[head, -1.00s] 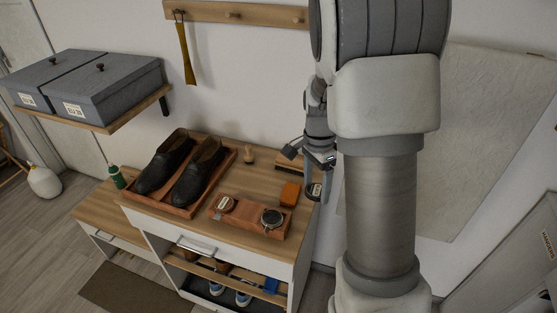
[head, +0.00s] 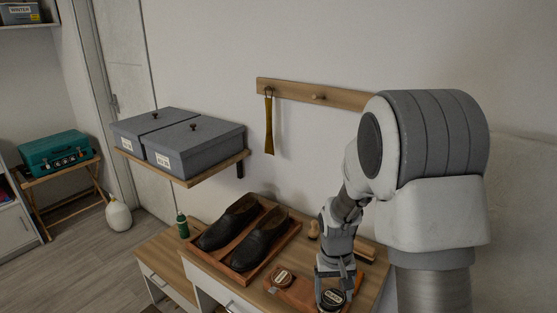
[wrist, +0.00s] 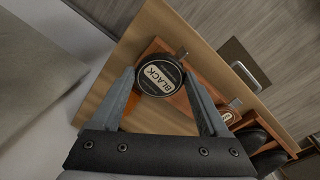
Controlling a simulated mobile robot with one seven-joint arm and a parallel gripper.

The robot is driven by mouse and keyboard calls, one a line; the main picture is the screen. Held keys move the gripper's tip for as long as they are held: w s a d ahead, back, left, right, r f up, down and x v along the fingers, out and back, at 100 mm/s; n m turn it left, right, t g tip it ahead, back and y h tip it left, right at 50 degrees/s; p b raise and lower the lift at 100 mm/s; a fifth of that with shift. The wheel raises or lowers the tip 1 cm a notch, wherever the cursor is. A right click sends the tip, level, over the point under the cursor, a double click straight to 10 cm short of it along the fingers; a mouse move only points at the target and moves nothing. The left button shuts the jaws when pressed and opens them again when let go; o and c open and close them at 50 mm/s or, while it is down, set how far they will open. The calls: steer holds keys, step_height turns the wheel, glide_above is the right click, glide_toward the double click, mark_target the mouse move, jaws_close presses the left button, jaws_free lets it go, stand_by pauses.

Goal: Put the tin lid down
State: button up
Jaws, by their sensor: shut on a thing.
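The tin lid is a round black disc with a pale "BLACK" label. In the wrist view the lid (wrist: 159,78) lies between my two fingertips, label facing the camera. My gripper (head: 333,291) is shut on it, over the right part of the small wooden tray (head: 297,292) on the cabinet top. The lid also shows in the head view (head: 333,299). The open tin seen earlier is hidden, and I cannot tell whether the lid touches it. A second, brown-lidded tin (head: 281,278) sits in the tray's left part; it shows in the wrist view (wrist: 228,114).
Black shoes (head: 257,241) stand in a larger wooden tray to the left. A wooden-backed brush (head: 365,253) lies behind my gripper. Grey boxes (head: 195,149) sit on a wall shelf. A green bottle (head: 183,225) stands on the lower bench.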

mark_target(330, 292)
steer(key=shift+a+f, duration=0.1)
steer(key=shift+a, duration=0.05)
steer(key=shift+d+r+m, duration=0.3)
steer(key=shift+d, duration=0.15)
steer(key=s+d+r+m, duration=0.1)
steer(key=d+r+m, duration=0.5)
steer(key=d+m, duration=0.4)
steer(key=shift+s+r+m+g+y, duration=0.3)
steer(key=shift+s+m+g, duration=0.1)
steer(key=shift+m, duration=2)
steer(key=w+a+f, duration=0.1)
steer(key=a+f, duration=0.1)
steer(key=a, duration=0.1)
steer(key=w+a+f, duration=0.1)
steer(key=a+f, duration=0.1)
steer(key=a, duration=0.2)
steer(key=w+a+f, duration=0.1)
steer(key=a+f, duration=0.2)
steer(key=a, duration=0.1)
steer(key=shift+w, duration=0.35)
steer(key=shift+f+p, duration=0.45)
steer(key=shift+f, duration=1.45)
steer(key=o, duration=1.2)
steer(key=shift+c, duration=0.2)
